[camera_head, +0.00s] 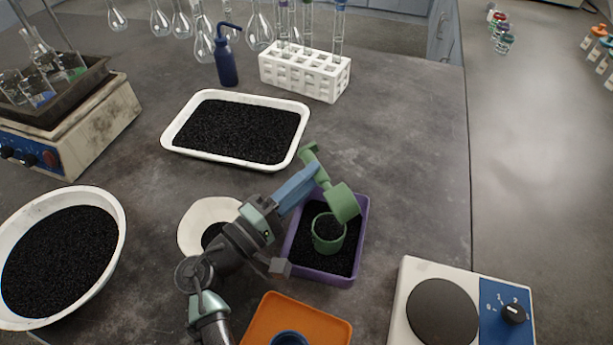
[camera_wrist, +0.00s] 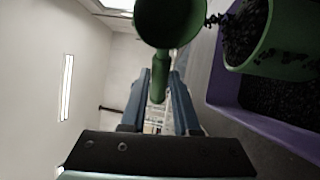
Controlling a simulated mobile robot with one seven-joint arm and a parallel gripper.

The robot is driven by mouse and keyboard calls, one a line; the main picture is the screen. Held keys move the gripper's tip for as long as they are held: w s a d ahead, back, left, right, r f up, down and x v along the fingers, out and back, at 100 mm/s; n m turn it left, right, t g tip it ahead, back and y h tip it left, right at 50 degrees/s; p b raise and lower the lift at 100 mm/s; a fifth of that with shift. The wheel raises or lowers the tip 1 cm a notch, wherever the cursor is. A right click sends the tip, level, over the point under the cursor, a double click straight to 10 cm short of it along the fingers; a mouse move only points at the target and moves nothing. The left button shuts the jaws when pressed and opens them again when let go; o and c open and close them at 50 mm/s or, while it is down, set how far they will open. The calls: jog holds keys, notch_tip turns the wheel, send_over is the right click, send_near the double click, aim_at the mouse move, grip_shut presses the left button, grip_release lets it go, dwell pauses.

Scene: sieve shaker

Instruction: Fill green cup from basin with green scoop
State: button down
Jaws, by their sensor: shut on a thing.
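My gripper (camera_head: 314,172) is shut on the handle of the green scoop (camera_head: 343,204); its blue fingers and the green handle also show in the wrist view (camera_wrist: 158,85). The scoop is tilted above the green cup (camera_head: 328,238), and its bowl (camera_wrist: 170,22) is beside the cup rim in the wrist view. Black grains show in the air between scoop and cup. The cup (camera_wrist: 290,58) stands in the purple tray (camera_head: 357,225) and has black grains inside; how full it is cannot be told. The white round basin (camera_head: 117,215) at left holds black grains.
A white rectangular tray (camera_head: 172,140) of black grains lies behind. A white bowl (camera_head: 190,232) is partly hidden by my arm. An orange tray (camera_head: 262,315) is in front, a hotplate (camera_head: 412,275) at right. A white tube rack (camera_head: 300,75) and blue bottle (camera_head: 226,65) stand behind.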

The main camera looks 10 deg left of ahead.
jog(key=g+p, duration=0.1)
jog(key=p, duration=0.1)
jog(key=r+m+g+y+p, duration=0.1)
jog(key=p, duration=0.2)
jog(key=y+p, duration=0.1)
jog(key=p, duration=0.1)
jog(key=shift+w+d+r+g+p, duration=0.25)
jog(key=shift+d+r+g+p, duration=0.05)
jog(key=shift+d+g+p, duration=0.1)
jog(key=shift+f, duration=0.15)
jog(key=r+y+p, duration=0.1)
jog(key=p, duration=0.2)
jog(key=shift+w+d+r+m+g, duration=0.1)
jog(key=shift+d+r+m+g, duration=0.05)
jog(key=shift+m+g, duration=0.2)
jog(key=g+y+p, duration=0.1)
jog(key=p, duration=0.5)
jog(key=shift+w+d+r+m+g+y, duration=0.2)
jog(key=shift+d+r+m+g+y, duration=0.15)
jog(key=shift+r+y, duration=0.05)
jog(key=shift+g+p, duration=0.3)
jog(key=shift+p, duration=0.4)
